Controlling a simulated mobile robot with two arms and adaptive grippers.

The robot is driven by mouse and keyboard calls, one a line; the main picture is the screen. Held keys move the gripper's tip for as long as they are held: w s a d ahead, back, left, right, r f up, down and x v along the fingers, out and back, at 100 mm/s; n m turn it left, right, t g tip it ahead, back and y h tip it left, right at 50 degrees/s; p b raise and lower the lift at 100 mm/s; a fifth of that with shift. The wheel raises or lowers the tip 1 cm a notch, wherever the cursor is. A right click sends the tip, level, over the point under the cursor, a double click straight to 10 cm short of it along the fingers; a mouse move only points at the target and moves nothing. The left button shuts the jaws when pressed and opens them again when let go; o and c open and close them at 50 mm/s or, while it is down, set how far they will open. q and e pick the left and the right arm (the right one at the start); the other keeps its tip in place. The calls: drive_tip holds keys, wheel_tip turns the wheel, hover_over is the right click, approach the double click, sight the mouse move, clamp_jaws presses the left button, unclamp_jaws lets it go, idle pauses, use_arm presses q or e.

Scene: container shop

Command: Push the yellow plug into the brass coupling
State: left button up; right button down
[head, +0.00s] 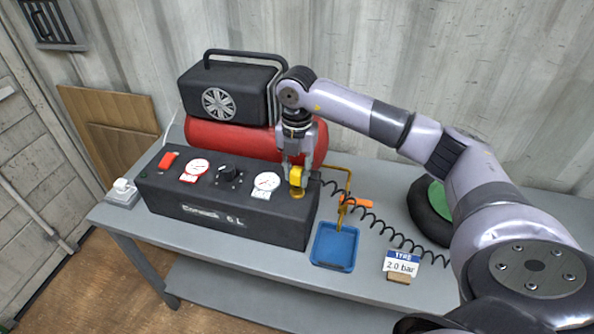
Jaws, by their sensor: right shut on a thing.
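The yellow plug (296,174) is between the fingers of my right gripper (297,167), at the right end of the black compressor box top. My right gripper points down and is shut on the plug. The brass coupling (297,193) shows just below the plug on the box. I cannot tell whether the plug touches it or is seated in it. A black coiled hose (378,224) runs from beside the plug to the right across the bench. My left gripper is not in view.
The black box (230,222) carries gauges, a knob and a red switch. A red tank (225,138) stands behind it. To the right are a blue tray (334,247), a brass stand (347,190), a tyre sign (401,262) and a wheel (428,211). The bench front (250,262) is bare.

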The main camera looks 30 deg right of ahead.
drive_tip(key=shift+f, duration=0.5)
drive_tip(key=c, duration=1.2)
unclamp_jaws()
drive_tip(key=shift+c, duration=0.2)
drive_tip(key=shift+r, duration=0.15)
wheel_tip(320, 180, up, 12)
drive_tip(key=shift+f, duration=0.2)
